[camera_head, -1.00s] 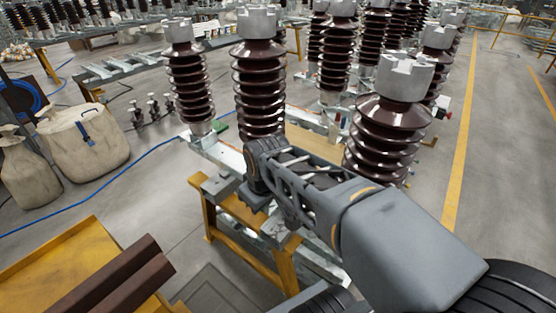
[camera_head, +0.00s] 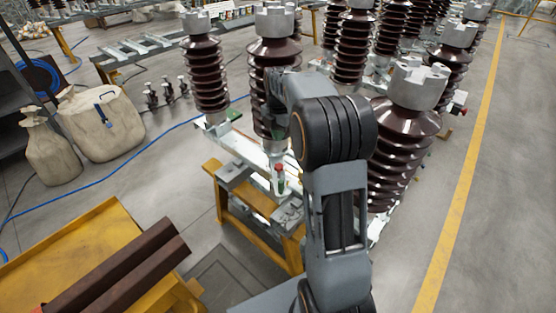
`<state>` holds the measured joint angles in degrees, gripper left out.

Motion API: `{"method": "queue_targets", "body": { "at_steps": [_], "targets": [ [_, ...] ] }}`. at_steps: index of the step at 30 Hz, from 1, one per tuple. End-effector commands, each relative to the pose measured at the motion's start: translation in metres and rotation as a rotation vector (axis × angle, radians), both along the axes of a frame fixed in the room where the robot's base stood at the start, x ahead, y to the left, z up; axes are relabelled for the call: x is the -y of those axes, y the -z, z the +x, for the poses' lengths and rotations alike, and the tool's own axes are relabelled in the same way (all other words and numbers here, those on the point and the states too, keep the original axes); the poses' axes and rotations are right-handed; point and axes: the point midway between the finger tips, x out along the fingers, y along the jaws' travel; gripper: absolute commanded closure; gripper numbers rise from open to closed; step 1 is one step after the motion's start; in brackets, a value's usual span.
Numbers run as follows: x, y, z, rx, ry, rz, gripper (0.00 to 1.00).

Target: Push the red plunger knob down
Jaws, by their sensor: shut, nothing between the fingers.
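A small upright part with a red top, which looks like the red plunger knob (camera_head: 279,167), stands on the grey metal frame at the near end of the insulator row. Its lower part is pale and green. My arm crosses the picture just to its right, with the bent joint above and beside it. No contact between my arm and the red knob shows.
Brown ribbed insulators (camera_head: 205,75) stand behind and right of my arm (camera_head: 335,190). The frame rests on a yellow trestle (camera_head: 265,238). A yellow cart (camera_head: 75,240) holds brown bars at lower left. Pale sacks (camera_head: 100,122) and a blue hose lie left. Floor is clear at right.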

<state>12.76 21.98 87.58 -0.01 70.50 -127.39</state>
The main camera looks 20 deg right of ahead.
Motion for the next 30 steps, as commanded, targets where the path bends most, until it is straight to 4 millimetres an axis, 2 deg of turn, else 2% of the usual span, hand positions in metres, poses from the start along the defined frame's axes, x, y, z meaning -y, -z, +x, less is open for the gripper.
{"method": "queue_targets", "body": {
  "at_steps": [9,15,21,30],
  "targets": [
    [-0.001,0.06,-0.001,-0.004,0.0,0.001,1.0],
    [-0.001,0.092,-0.001,-0.003,0.001,0.001,1.0],
    [-0.001,0.112,-0.001,0.0,0.001,0.0,1.0],
    [-0.001,0.121,0.0,0.001,0.001,0.0,1.0]
  ]
}}
